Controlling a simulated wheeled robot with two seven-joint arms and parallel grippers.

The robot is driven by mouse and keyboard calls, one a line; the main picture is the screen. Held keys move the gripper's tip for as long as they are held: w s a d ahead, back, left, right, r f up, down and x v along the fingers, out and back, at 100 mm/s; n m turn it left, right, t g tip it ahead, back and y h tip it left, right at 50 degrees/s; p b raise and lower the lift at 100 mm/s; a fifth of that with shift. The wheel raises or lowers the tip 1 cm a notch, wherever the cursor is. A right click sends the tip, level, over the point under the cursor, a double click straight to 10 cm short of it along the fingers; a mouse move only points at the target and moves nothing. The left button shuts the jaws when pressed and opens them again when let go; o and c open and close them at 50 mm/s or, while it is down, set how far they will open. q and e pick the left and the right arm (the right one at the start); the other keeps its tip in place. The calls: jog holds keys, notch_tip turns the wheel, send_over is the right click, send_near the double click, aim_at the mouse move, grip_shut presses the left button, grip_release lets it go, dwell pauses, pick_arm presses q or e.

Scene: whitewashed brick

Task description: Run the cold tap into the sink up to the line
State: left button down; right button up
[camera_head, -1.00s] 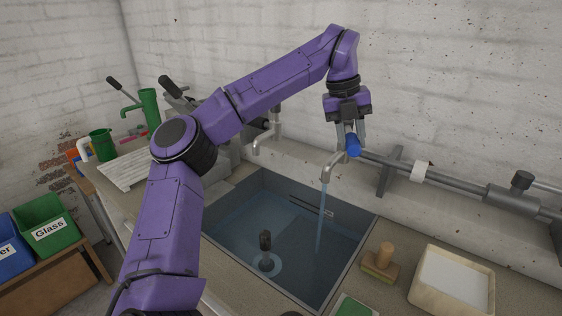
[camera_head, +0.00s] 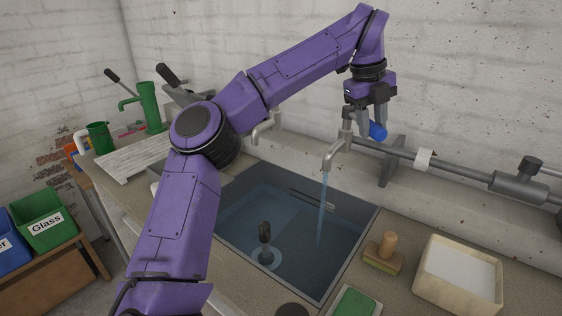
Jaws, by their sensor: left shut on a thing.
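The cold tap (camera_head: 335,153) stands at the back of the sink, and a thin stream of water (camera_head: 322,210) falls from its spout. Its blue handle (camera_head: 378,132) is to the right of the spout. My left gripper (camera_head: 371,123) comes down from above and is shut on the blue handle. The sink (camera_head: 352,255) holds bluish water. A dark mark (camera_head: 312,201) shows on its far wall; I cannot tell exactly how the water stands against it. A dark upright plug handle (camera_head: 265,234) rises from the sink's floor. My right gripper is out of view.
A second tap (camera_head: 262,131) is partly behind my left arm. A grey pipe (camera_head: 455,167) runs along the wall. A brush (camera_head: 384,253), a green sponge (camera_head: 355,303) and a cream tray (camera_head: 457,282) lie right of the sink. A green pump (camera_head: 150,105) stands at the left.

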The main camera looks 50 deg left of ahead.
pick_arm(q)
jog(key=shift+r, duration=0.1)
jog(key=c, duration=0.8)
grip_release()
jog(key=shift+w, duration=0.1)
jog(key=shift+o, duration=0.5)
jog(key=shift+w+d, duration=0.1)
jog(key=shift+w, duration=0.05)
jog(key=p+v, duration=0.2)
jog(key=v, duration=0.8)
jog(key=shift+r, duration=0.2)
